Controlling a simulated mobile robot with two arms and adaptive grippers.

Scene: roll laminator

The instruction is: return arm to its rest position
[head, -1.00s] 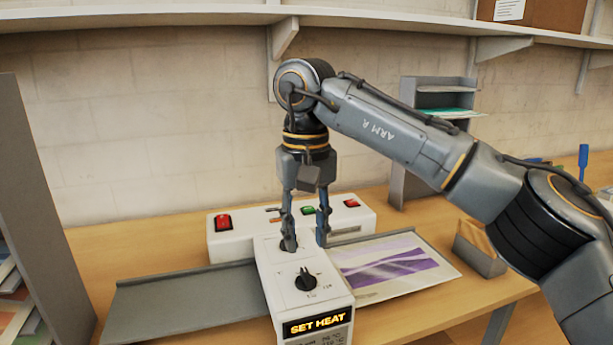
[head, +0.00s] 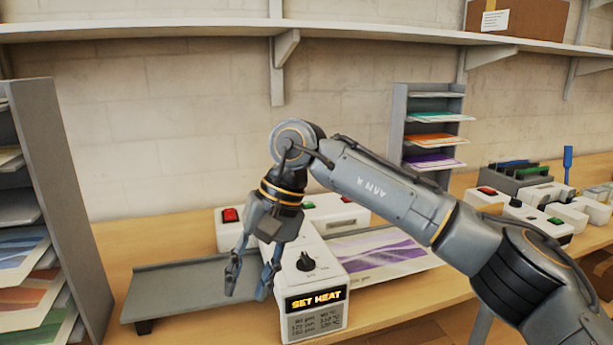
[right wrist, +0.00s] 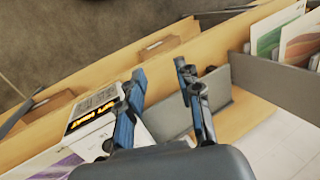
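My right arm (head: 385,190) comes in from the right of the head view and bends down at the wrist. My right gripper (head: 248,290) hangs tilted in front of and left of the laminator's control block, its two fingers apart with nothing between them. It also shows open and empty in the right wrist view (right wrist: 167,115). The white laminator (head: 320,262) has a dark knob (head: 305,262) and a lit "SET HEAT" display (head: 316,300). A purple-patterned sheet (head: 375,255) lies at its right side. My left gripper is not in view.
A grey tray (head: 180,285) extends left of the laminator. A sheet rack (head: 60,190) stands at the left and another (head: 398,130) at the back right. More white devices (head: 540,215) sit on the right of the table. A wall shelf (head: 200,28) runs above.

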